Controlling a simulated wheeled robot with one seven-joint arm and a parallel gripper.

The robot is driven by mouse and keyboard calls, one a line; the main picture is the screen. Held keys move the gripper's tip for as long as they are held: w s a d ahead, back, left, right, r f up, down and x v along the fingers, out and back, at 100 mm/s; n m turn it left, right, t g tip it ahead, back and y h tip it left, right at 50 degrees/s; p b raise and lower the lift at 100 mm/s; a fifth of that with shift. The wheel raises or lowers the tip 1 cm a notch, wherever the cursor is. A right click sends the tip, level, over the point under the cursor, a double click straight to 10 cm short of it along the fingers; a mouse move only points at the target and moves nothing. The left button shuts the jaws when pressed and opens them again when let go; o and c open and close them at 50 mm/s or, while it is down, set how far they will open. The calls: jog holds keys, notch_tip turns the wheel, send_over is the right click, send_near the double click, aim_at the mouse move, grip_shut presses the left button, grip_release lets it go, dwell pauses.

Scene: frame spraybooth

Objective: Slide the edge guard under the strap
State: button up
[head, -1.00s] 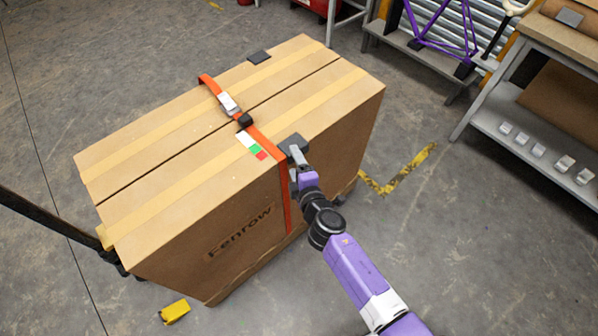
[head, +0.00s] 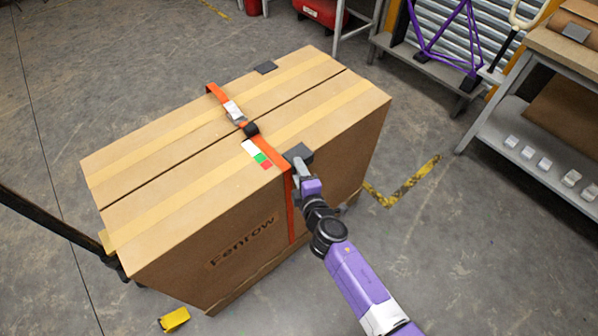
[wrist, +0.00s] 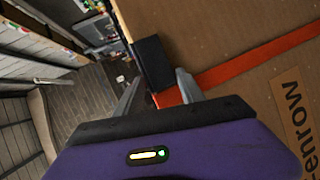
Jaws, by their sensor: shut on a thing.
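The edge guard (head: 300,152) is a dark grey angled piece at the top front edge of the big cardboard box (head: 180,190). My gripper (head: 299,168) is shut on it from the front; the guard also shows in the wrist view (wrist: 152,64). The orange strap (head: 290,215) crosses the box top and hangs down the front face, just left of the guard. In the wrist view the strap (wrist: 250,61) runs in from the right towards the fingers. I cannot tell whether any of the guard is under the strap.
A second dark pad (head: 266,68) lies by the far edge. A yellow block (head: 174,320) is on the floor. A workbench (head: 540,110) stands at right.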

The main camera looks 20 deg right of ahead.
aim_at(280, 178)
jog(key=shift+a, duration=0.15)
jog(key=shift+s+a+b, duration=0.3)
jog(key=shift+a+b, duration=0.05)
jog(key=shift+a, duration=0.6)
jog(key=shift+s+a+b, duration=0.3)
jog(key=shift+a+b, duration=0.1)
jog(key=shift+a, duration=0.55)
jog(key=shift+s+a+b, duration=0.3)
jog(key=shift+a+b, duration=0.05)
jog(key=shift+a, duration=0.6)
jog(key=o, duration=1.1)
jog(key=shift+d, duration=0.1)
jog(key=shift+s, duration=0.15)
jog(key=v, duration=0.7)
jog(key=shift+s, duration=0.25)
